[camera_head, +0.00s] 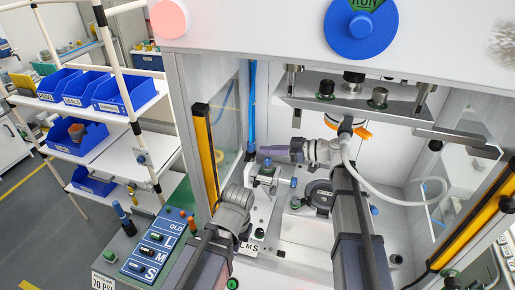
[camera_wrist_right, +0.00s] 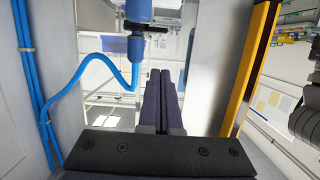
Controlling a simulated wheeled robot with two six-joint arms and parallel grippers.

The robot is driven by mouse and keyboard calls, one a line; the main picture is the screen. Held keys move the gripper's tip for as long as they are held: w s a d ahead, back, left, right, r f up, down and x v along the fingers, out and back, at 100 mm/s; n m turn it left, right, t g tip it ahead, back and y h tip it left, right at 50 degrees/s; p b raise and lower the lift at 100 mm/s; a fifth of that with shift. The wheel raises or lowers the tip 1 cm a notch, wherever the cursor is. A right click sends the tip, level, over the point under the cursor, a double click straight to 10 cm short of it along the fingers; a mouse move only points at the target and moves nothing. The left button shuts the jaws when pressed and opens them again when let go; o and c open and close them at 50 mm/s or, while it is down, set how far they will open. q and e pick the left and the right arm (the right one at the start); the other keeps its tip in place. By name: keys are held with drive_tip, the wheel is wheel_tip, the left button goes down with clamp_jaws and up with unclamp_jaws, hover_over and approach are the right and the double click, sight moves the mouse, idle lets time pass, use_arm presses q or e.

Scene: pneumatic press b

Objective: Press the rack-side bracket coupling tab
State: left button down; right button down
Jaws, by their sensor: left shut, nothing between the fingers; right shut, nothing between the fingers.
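My right gripper (camera_head: 264,149) reaches left inside the press, its dark purple fingers shut and empty. The shut fingers also fill the middle of the right wrist view (camera_wrist_right: 160,78). A blue coupling (camera_wrist_right: 134,47) with a blue hose stands beyond and slightly left of the fingertips there. A dark piece (camera_wrist_right: 155,28) sticks out from its right side; I cannot tell if it is the tab. In the head view the blue coupling (camera_head: 239,145) is left of the fingertips, seemingly apart. My left gripper (camera_head: 238,196) is lower, at the press's left front; its fingertips are hard to make out.
A yellow light-curtain post (camera_head: 205,150) stands at the press's left front. A fixture (camera_head: 265,172) lies below my right fingers. The press's upper plate (camera_head: 350,100) hangs above. A shelf rack with blue bins (camera_head: 120,93) and a control panel (camera_head: 155,245) stand outside at left.

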drive_tip(key=shift+p+v, duration=0.45)
drive_tip(key=shift+v, duration=2.1)
drive_tip(key=s+a+f+m+g+h+b, duration=0.2)
drive_tip(key=s+a+f+h+b, duration=0.15)
drive_tip(key=s+f, duration=0.35)
drive_tip(key=s+a+f+m+g+h+b, duration=0.25)
drive_tip(key=s+a+f, duration=0.25)
drive_tip(key=f, duration=0.4)
drive_tip(key=s+d+f+m+h+b, duration=0.3)
drive_tip(key=s+d+f+m+h, duration=0.2)
drive_tip(key=s+f+h, duration=0.5)
drive_tip(key=shift+s+f+m+b, duration=0.25)
drive_tip(key=shift+s+m+b, duration=0.1)
drive_tip(key=shift+s+m, duration=0.2)
drive_tip(key=shift+r+g, duration=0.15)
drive_tip(key=shift+g, duration=0.1)
